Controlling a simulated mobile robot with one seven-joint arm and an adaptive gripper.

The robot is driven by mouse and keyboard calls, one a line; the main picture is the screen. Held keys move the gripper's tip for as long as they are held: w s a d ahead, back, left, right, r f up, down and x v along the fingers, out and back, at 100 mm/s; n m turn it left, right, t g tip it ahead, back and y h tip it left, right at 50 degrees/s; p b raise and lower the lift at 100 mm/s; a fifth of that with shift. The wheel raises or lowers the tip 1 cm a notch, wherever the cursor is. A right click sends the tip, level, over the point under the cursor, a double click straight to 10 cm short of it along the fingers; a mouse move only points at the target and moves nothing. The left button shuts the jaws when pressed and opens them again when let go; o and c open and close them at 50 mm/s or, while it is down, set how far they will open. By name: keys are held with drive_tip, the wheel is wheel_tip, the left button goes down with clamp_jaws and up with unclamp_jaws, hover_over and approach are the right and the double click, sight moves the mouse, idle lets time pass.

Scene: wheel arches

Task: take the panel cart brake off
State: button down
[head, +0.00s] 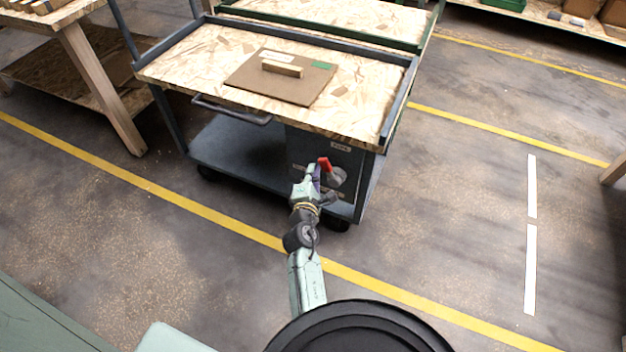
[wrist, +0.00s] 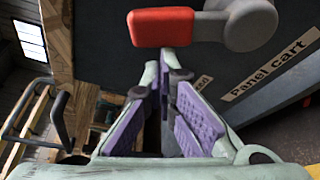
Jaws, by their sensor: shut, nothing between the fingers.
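The panel cart (head: 250,165) is a dark blue-grey trolley with a chipboard top. On its front panel is a brake lever with a red grip (head: 324,163) and a round grey hub (head: 338,177). My gripper (head: 316,171) is at the lever and partly hides it. In the wrist view, the red grip (wrist: 162,27) lies just beyond my fingertips (wrist: 162,62), with the grey hub (wrist: 250,25) to its right. My purple-padded fingers are shut with nothing between them. I cannot tell whether the tips touch the grip. A "Panel cart" label (wrist: 270,68) shows; a second label is partly hidden.
A brown board (head: 280,77) with a wooden block lies on the cart top. The cart's push handle (head: 232,109) sticks out left of my gripper. A wooden table (head: 90,75) stands at left. Another cart (head: 330,20) is behind.

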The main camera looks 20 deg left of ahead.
sight(320, 163)
drive_tip(key=shift+d+r+m+t+y+b, duration=0.15)
drive_tip(key=shift+d+r+m+t+b, duration=0.2)
drive_tip(key=shift+d+r+m, duration=0.3)
drive_tip(key=shift+d+r+m+t+y+b, duration=0.15)
drive_tip(key=shift+d+r+m+b, duration=0.25)
drive_tip(key=shift+d+m, duration=0.4)
drive_tip(key=shift+a, duration=0.2)
